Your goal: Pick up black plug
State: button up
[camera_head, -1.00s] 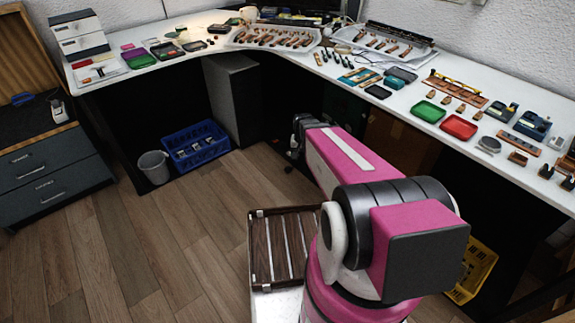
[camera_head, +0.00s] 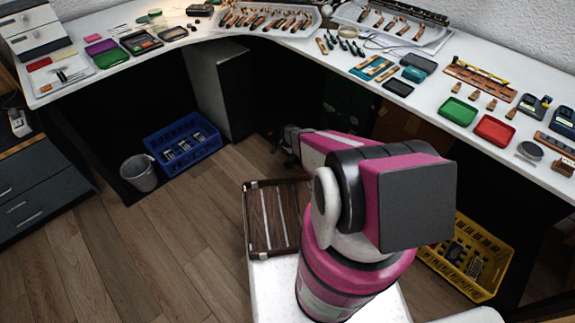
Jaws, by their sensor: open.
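I cannot make out a black plug for certain in the head view; small dark items on the white worktop (camera_head: 295,49) are too small to tell apart. My gripper (camera_head: 279,146) is a small dark shape at the far end of my pink arm, partly hidden by the arm. It is open, low in front of the worktop and apart from the things on it. I see nothing held in it.
A red tray (camera_head: 494,130) and a green tray (camera_head: 458,111) lie on the right worktop. A blue crate (camera_head: 183,146) and grey bin (camera_head: 138,174) stand on the floor at left. A yellow crate (camera_head: 466,256) is at lower right.

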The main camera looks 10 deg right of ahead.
aim_at(289, 163)
jog(key=f, duration=0.8)
jog(key=shift+w+d+f, duration=0.15)
jog(key=shift+w+d, duration=0.05)
jog(key=c, duration=1)
